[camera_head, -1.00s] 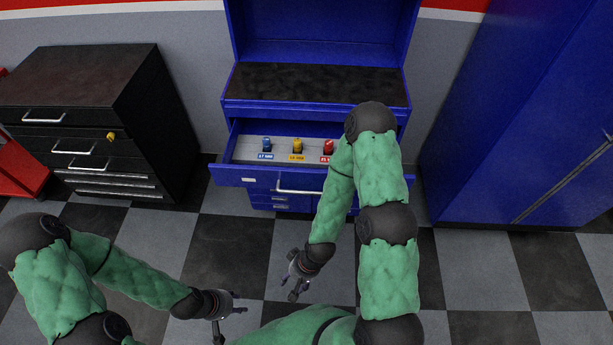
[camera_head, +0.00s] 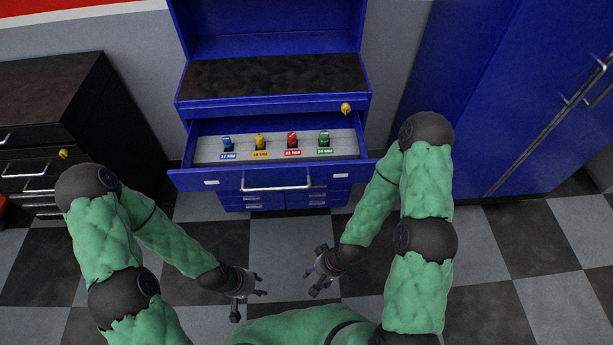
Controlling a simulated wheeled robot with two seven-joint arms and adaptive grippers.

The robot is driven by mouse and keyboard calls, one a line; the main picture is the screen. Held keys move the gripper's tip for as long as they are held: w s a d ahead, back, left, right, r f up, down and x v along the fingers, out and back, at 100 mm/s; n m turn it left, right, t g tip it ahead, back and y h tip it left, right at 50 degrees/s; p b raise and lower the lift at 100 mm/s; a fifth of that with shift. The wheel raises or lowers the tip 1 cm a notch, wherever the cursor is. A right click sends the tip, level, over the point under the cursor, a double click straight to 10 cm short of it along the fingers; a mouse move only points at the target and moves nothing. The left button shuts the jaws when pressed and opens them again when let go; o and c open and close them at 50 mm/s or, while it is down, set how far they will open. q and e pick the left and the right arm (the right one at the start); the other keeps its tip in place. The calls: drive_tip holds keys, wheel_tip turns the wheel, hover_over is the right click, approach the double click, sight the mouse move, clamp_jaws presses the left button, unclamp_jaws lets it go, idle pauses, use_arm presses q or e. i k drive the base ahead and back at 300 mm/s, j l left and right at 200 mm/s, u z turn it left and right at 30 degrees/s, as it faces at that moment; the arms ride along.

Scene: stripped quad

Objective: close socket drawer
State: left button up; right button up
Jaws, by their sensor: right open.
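The socket drawer (camera_head: 223,181) of the blue tool cabinet (camera_head: 275,104) is pulled out. Its grey tray (camera_head: 208,149) holds several coloured sockets with labels: blue (camera_head: 227,143), yellow (camera_head: 260,141), red (camera_head: 292,140) and green (camera_head: 324,138). A silver bar handle (camera_head: 275,188) runs across the drawer front. My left gripper (camera_head: 250,293) is low in front of the cabinet, apart from the drawer; its fingers look spread, with nothing visible between them. My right gripper (camera_head: 317,272) is open and empty, below and in front of the drawer's right half, not touching it.
A black tool chest (camera_head: 60,110) stands at the left. A tall blue locker (camera_head: 500,100) stands at the right. A yellow padlock-like piece (camera_head: 346,109) is on the cabinet's right edge. Smaller drawers (camera_head: 285,198) below are shut. The checkered floor (camera_head: 520,240) is clear.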

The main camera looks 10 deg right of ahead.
sight(206, 165)
drive_tip(key=i+l+z, duration=0.1)
drive_tip(key=z, duration=0.4)
drive_tip(key=i+l+z, duration=0.1)
drive_tip(key=z, duration=0.35)
drive_tip(key=i+z, duration=0.2)
drive_tip(key=z, duration=0.3)
drive_tip(key=i+u, duration=0.1)
drive_tip(key=u, duration=0.4)
drive_tip(key=i+l+u, duration=0.1)
drive_tip(key=u, duration=0.35)
drive_tip(key=l+u, duration=0.15)
drive_tip(key=u, duration=0.35)
drive_tip(key=i+l+u, duration=0.1)
drive_tip(key=u, duration=0.4)
drive_tip(key=l, duration=0.1)
